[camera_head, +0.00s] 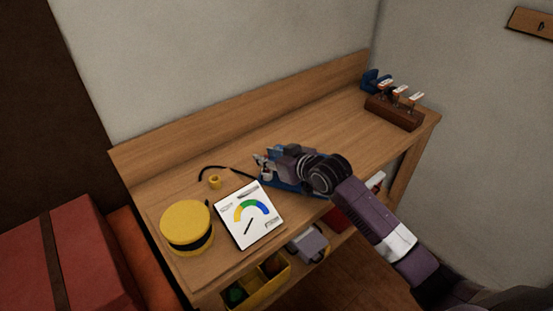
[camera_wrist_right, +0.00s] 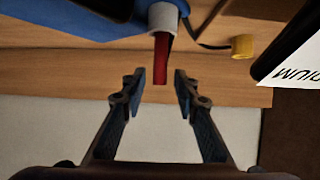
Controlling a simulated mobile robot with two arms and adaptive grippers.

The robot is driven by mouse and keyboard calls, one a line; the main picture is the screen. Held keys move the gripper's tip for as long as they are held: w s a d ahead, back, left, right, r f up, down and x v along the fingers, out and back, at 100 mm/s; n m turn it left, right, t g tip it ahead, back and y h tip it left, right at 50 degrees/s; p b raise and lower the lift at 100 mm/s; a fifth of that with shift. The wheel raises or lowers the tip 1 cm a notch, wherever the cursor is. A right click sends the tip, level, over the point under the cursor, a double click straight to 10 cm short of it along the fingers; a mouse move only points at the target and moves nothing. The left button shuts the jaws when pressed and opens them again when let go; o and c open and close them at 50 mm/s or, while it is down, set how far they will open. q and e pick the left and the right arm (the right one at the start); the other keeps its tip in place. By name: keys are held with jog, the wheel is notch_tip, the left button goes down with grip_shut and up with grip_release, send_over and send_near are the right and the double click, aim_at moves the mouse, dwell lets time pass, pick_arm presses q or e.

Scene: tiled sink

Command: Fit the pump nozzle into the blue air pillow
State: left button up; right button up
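The blue air pillow (camera_head: 293,186) lies flat on the wooden bench, partly hidden under my right gripper. In the right wrist view a blue surface (camera_wrist_right: 60,28), probably the pillow, carries a pale collar (camera_wrist_right: 163,17) with a dark red piece (camera_wrist_right: 161,58) sticking out. A thin black hose (camera_head: 240,172) runs beside it; I cannot tell which part is the pump nozzle. My right gripper (camera_head: 266,166) also shows in the wrist view (camera_wrist_right: 160,80); it is open, with the red piece's tip near the gap between its fingers. My left gripper is not in view.
A yellow round pump-like drum (camera_head: 187,224) and a white dial board (camera_head: 250,214) stand at the front left. A small yellow cylinder (camera_head: 215,182) stands near the hose. A brown rack (camera_head: 395,113) sits far right. The bench between rack and gripper is clear.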

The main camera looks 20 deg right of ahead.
jog(key=b+v, duration=0.1)
jog(key=v, duration=1)
jog(key=shift+s+d, duration=0.15)
jog(key=shift+s, duration=0.2)
jog(key=shift+r, duration=0.1)
